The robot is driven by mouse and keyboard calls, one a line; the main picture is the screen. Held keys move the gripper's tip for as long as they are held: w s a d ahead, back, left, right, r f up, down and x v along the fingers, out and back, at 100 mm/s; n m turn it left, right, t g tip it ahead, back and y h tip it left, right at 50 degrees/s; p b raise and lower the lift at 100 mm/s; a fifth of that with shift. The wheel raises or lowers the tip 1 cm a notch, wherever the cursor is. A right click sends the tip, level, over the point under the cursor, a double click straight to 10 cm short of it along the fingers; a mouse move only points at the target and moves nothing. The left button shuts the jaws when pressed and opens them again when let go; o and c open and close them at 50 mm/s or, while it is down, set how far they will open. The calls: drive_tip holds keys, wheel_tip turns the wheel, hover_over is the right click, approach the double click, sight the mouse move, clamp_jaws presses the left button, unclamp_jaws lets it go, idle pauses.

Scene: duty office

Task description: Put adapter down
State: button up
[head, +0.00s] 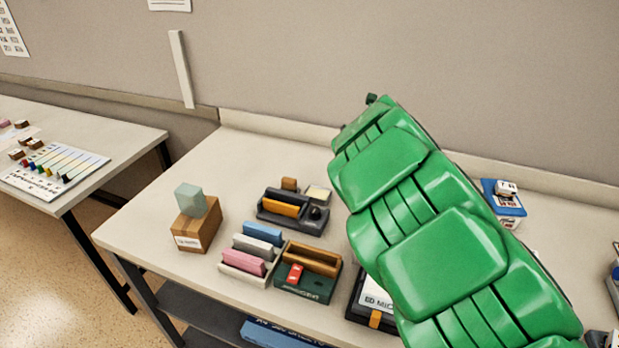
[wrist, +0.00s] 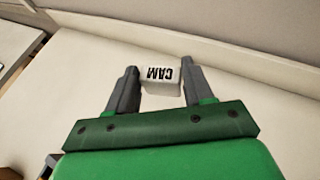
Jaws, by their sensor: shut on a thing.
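The adapter is a small white block (wrist: 161,81) with "CAM" printed on it in black, upside down in the wrist view. My gripper (wrist: 160,84) is shut on it, with one grey finger on each side. The pale desk top shows behind and around the block, with the rear ledge and wall beyond. I cannot tell how high the block is above the desk. In the head view my green arm reaches over the desk (head: 160,190) and hides the gripper and the block.
A cardboard box (head: 195,232) with a greenish block on top stands at the desk's left. A dark organizer (head: 290,222), a card holder (head: 243,274) and a green tray (head: 318,288) stand mid-desk. A blue item (head: 511,208) lies right of my arm. The back-left desk surface is clear.

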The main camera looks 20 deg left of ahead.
drive_tip(key=s+a+n+g+y, duration=0.25)
drive_tip(key=s+n+g, duration=0.25)
drive_tip(key=s, duration=0.3)
drive_tip(key=s+a+n+g+y, duration=0.2)
drive_tip(key=s+n+g+y, duration=0.25)
drive_tip(key=s, duration=0.25)
drive_tip(key=w+a+f, duration=0.4)
drive_tip(key=w+f, duration=0.1)
drive_tip(key=w, duration=0.2)
drive_tip(key=shift+w+a+n+h, duration=0.3)
drive_tip(key=shift+w+n+h, duration=0.05)
drive_tip(key=shift+w+h, duration=0.05)
drive_tip(key=shift+w+a+f, duration=0.35)
drive_tip(key=shift+w+f, duration=0.3)
drive_tip(key=shift+f, duration=0.25)
drive_tip(key=shift+w+a+f, duration=0.4)
drive_tip(key=shift+w+f, duration=0.25)
drive_tip(key=shift+f, duration=0.3)
drive_tip(key=shift+w+a+f, duration=0.35)
drive_tip(key=shift+w+f, duration=0.3)
drive_tip(key=shift+f, duration=1.65)
drive_tip(key=shift+f, duration=0.15)
drive_tip(key=o, duration=1)
